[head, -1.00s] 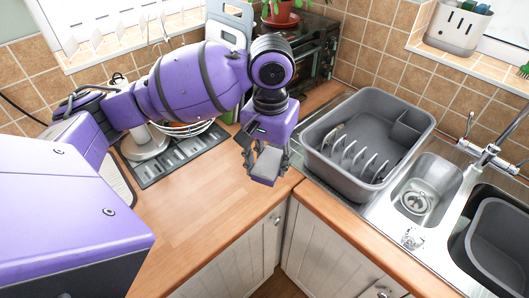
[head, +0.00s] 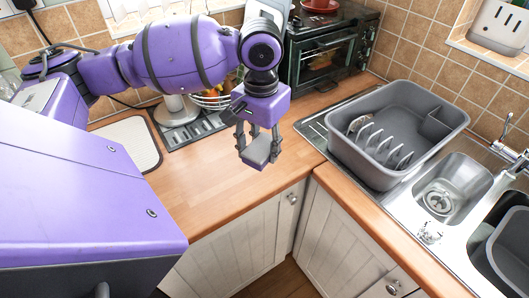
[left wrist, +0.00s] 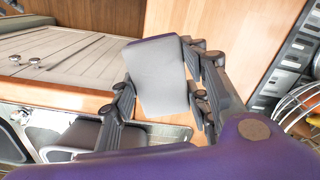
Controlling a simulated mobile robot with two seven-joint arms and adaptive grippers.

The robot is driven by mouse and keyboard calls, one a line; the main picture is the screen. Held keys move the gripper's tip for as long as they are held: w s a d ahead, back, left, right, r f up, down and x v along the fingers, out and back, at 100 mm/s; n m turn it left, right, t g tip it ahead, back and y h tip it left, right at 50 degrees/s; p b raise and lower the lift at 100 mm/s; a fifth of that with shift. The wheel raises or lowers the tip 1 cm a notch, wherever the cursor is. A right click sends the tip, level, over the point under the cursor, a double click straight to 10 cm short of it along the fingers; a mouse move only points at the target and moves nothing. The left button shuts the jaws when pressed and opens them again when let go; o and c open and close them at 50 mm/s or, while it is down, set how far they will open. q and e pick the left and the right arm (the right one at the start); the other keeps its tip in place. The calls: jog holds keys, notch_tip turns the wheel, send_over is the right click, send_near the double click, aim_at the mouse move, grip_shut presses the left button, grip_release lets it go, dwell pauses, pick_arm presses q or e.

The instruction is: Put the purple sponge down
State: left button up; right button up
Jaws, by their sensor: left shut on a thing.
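The purple sponge (head: 258,149) has a grey face and a purple edge. My left gripper (head: 259,143) is shut on it and holds it over the wooden worktop (head: 210,185), near the inner corner. In the left wrist view the sponge (left wrist: 158,78) sits between the two fingers of my left gripper (left wrist: 160,95), its grey face towards the camera. I cannot tell from these frames whether the sponge touches the worktop. My right gripper is in neither view.
A grey dish rack (head: 400,125) stands on the sink's drainer to the right. A small oven (head: 330,50) stands at the back. The worktop's front left part is clear.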

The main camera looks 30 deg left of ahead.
aim_at(262, 139)
pick_arm(q)
jog(key=w, duration=0.1)
jog(key=w+a+f, duration=0.2)
jog(key=w, duration=0.1)
jog(key=shift+a+f, duration=0.25)
jog(key=w+f, duration=0.1)
jog(key=a+f, duration=0.1)
jog(key=w+f+b, duration=0.1)
jog(key=f, duration=0.1)
jog(key=shift+w+a, duration=0.3)
jog(key=shift+w, duration=0.05)
jog(key=shift+w+a+f, duration=0.3)
jog(key=shift+w+f, duration=0.2)
jog(key=shift+f, duration=0.1)
notch_tip(262, 139, down, 3)
jog(key=shift+w+a+f, duration=0.1)
jog(key=shift+f, duration=0.05)
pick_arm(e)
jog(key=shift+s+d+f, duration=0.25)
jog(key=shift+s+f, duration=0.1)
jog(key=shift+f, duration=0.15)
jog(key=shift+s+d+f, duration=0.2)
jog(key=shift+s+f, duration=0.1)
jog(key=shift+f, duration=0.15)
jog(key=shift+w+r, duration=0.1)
pick_arm(q)
jog(key=o, duration=1)
jog(key=shift+f, duration=0.15)
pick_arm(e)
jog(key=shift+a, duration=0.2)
